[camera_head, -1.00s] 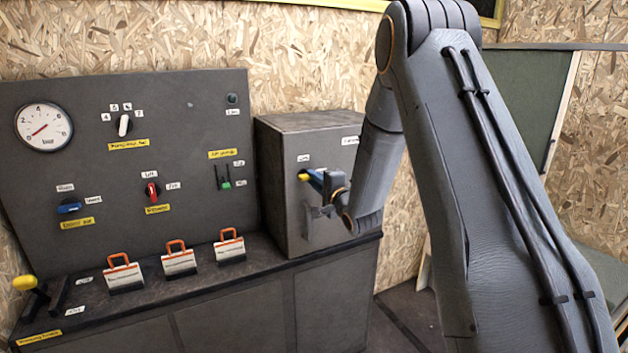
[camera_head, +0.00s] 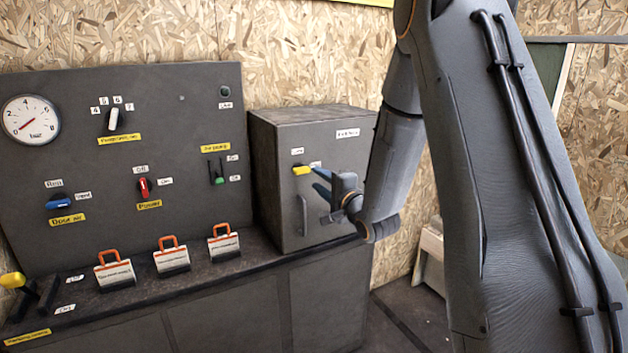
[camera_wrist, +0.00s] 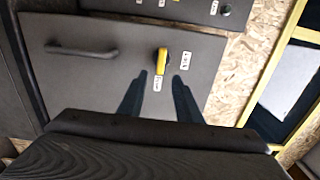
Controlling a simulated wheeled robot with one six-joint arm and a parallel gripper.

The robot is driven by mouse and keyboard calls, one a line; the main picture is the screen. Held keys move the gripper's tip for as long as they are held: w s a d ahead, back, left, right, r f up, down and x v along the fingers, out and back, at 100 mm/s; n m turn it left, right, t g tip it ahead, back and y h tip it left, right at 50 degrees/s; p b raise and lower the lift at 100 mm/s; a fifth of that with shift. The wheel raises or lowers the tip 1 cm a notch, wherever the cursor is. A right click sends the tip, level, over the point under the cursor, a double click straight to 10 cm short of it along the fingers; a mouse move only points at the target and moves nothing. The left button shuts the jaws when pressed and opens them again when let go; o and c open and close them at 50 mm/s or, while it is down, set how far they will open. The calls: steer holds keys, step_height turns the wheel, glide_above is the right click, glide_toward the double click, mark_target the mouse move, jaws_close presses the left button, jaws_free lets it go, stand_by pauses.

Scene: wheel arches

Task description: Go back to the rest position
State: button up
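My gripper (camera_head: 321,182) is in front of the grey cabinet (camera_head: 284,128), with its two blue-dark fingers apart and nothing between them. A yellow knob (camera_head: 301,170) sits on the cabinet door, a short gap from the fingertips. In the wrist view my open gripper (camera_wrist: 158,84) points at the door, with the yellow knob (camera_wrist: 162,62) just past the fingertips, apart from them. The knob lies along the fingers' direction there. My arm fills the right of the head view.
The cabinet's door handle (camera_head: 303,216) is close below the fingers. A control panel (camera_head: 90,165) with a gauge and switches stands left. Several orange-handled padlock-like items (camera_head: 171,256) and a yellow-tipped lever (camera_head: 14,281) are on the bench. Open floor shows right of the bench.

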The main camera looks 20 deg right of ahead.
steer(key=shift+s, duration=0.3)
steer(key=s+f+n+g+h, duration=0.4)
steer(key=s+f+n+g, duration=0.45)
steer(key=s, duration=0.45)
steer(key=s+a+f+n+g, duration=0.1)
steer(key=s+a+n+g, duration=0.1)
steer(key=s, duration=0.9)
steer(key=s+a+f+n+g, duration=0.2)
steer(key=s+n+g, duration=0.3)
steer(key=s, duration=0.6)
steer(key=shift+s+g, duration=0.35)
steer(key=shift+g, duration=0.2)
steer(key=shift+f, duration=0.1)
steer(key=shift+c, duration=0.2)
